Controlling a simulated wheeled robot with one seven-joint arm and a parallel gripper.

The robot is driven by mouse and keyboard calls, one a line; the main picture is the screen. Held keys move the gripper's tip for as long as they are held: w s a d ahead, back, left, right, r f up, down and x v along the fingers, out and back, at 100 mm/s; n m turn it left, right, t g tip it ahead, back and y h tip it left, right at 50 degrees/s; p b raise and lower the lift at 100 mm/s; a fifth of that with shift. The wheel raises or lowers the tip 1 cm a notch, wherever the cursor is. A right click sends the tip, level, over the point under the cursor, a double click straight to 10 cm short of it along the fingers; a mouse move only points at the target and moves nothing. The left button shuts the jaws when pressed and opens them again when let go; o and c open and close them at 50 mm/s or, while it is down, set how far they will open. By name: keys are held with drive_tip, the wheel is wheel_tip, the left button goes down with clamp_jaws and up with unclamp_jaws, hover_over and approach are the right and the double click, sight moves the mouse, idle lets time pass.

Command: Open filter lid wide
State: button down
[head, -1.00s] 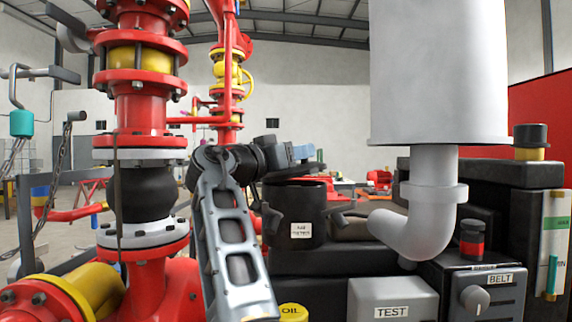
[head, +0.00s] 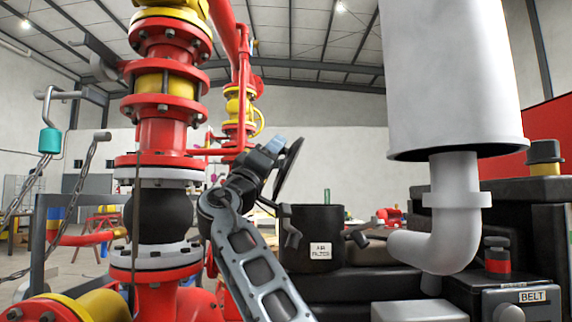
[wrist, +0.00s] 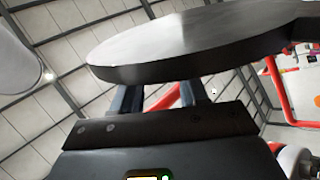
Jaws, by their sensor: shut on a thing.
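The filter lid (head: 289,168) is a thin dark disc seen nearly edge-on in the head view. It stands steeply tilted above the left side of the black filter housing (head: 318,270), which carries a white label. My gripper (head: 276,146) is at the lid's upper left side and shut on it. In the wrist view the lid (wrist: 190,40) spans the top as a broad dark disc, with my gripper's fingers (wrist: 158,96) against its near edge. The exact grip point is hidden, as is the housing's inside.
Red pipework with a black bellows (head: 160,220) stands close left of my arm. A large white cylinder (head: 450,80) with a grey elbow pipe (head: 440,250) is right of the housing. Dark latches (head: 291,236) flank the housing. Open air lies above the lid.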

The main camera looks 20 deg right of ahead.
drive_tip(key=w+a+f+n+t+y+b, duration=0.2)
drive_tip(key=a+n+t+y, duration=0.3)
drive_tip(key=n, duration=0.9)
drive_tip(key=shift+a+f+n+t+y, duration=0.4)
drive_tip(key=shift+t+y, duration=1.2)
drive_tip(key=shift+y, duration=1.3)
drive_tip(key=c, duration=0.9)
unclamp_jaws()
drive_tip(key=shift+d+r, duration=0.1)
drive_tip(key=shift+o, duration=1.4)
drive_tip(key=shift+r, duration=0.2)
